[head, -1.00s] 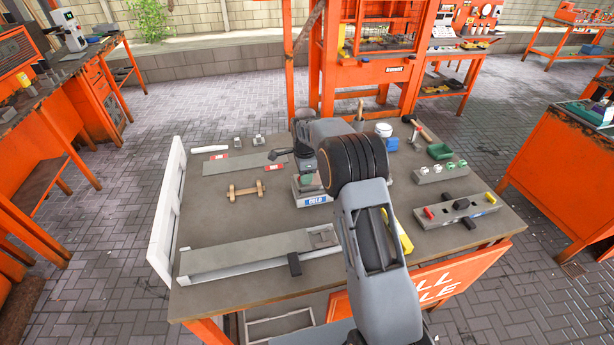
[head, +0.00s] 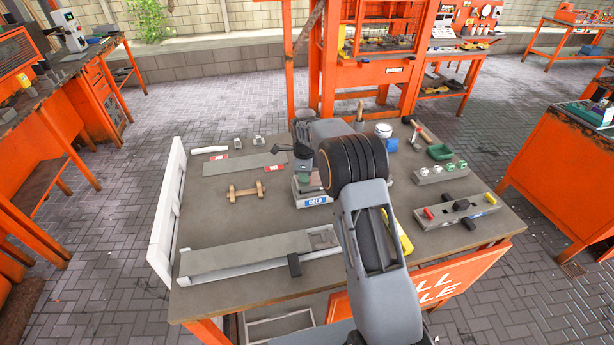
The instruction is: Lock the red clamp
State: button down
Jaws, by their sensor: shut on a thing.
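A red handle (head: 428,213) stands at the left end of a grey fixture (head: 447,218) at the right of the table. Small red-and-white pieces lie by the grey plate (head: 240,166), one at its left end (head: 219,157) and one at its right (head: 273,168). I cannot tell which red part is the clamp.
A long grey board on a white rail (head: 245,256) lies along the front, with a black block (head: 294,264) beside it. A wooden dumbbell-shaped piece (head: 246,191) lies at left. A green tray (head: 440,152) and hammer (head: 417,127) lie at back right. The left middle is mostly clear.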

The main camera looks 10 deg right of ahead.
jog(key=shift+m, duration=0.4)
jog(key=m, duration=0.4)
jog(key=shift+m, duration=0.3)
jog(key=m, duration=0.5)
jog(key=c, duration=1.1)
grip_release()
jog(key=shift+o, duration=0.2)
jog(key=shift+r, duration=0.15)
